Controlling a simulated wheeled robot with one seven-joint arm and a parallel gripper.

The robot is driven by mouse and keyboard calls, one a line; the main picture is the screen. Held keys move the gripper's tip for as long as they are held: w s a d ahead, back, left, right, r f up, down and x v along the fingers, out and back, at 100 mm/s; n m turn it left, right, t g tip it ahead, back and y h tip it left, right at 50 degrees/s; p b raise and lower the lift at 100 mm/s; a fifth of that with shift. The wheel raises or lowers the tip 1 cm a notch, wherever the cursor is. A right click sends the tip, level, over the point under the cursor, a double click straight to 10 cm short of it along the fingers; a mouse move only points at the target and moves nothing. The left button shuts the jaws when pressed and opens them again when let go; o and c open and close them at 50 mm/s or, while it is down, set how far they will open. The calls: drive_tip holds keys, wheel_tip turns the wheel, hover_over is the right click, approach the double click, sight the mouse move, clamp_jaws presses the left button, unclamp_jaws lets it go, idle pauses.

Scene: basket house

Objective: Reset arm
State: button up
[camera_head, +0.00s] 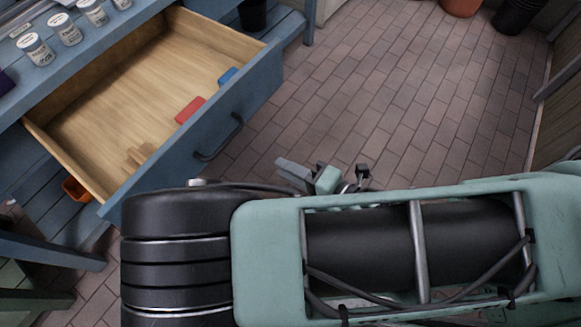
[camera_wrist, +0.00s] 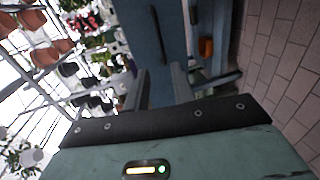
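My arm stretches across the bottom of the head view, and my gripper (camera_head: 305,174) shows small beyond it, to the right of the drawer front. In the wrist view my gripper (camera_wrist: 159,88) has its two grey fingers apart, with nothing seen held between them. A blue cabinet's wooden drawer (camera_head: 110,108) is pulled open at the upper left of the head view. Its blue front has a dark handle (camera_head: 219,140). My arm partly hides the near end of the drawer front.
In the drawer lie a red item (camera_head: 190,110), a blue item (camera_head: 228,76) and a small wooden piece (camera_head: 140,154). Several jars stand on the cabinet top. An orange pot (camera_head: 76,189) sits below. The brick floor (camera_head: 400,90) is clear up to pots at the back right.

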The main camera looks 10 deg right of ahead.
idle(0.3)
wheel_tip(320, 180, up, 16)
drive_tip(key=w+d+m+g+h+p, duration=0.15)
drive_tip(key=m+g+h+p, duration=0.55)
drive_tip(key=m, duration=1.1)
drive_tip(key=s+d+r+m+g+h, duration=0.1)
drive_tip(key=s+d+r+h, duration=0.1)
drive_tip(key=d+r, duration=0.3)
drive_tip(key=s+d+r+m+g+h+p, duration=0.1)
drive_tip(key=s+d+r+g+h, duration=0.1)
drive_tip(key=r, duration=0.7)
drive_tip(key=s+d, duration=0.1)
drive_tip(key=d, duration=0.1)
drive_tip(key=shift+d, duration=0.4)
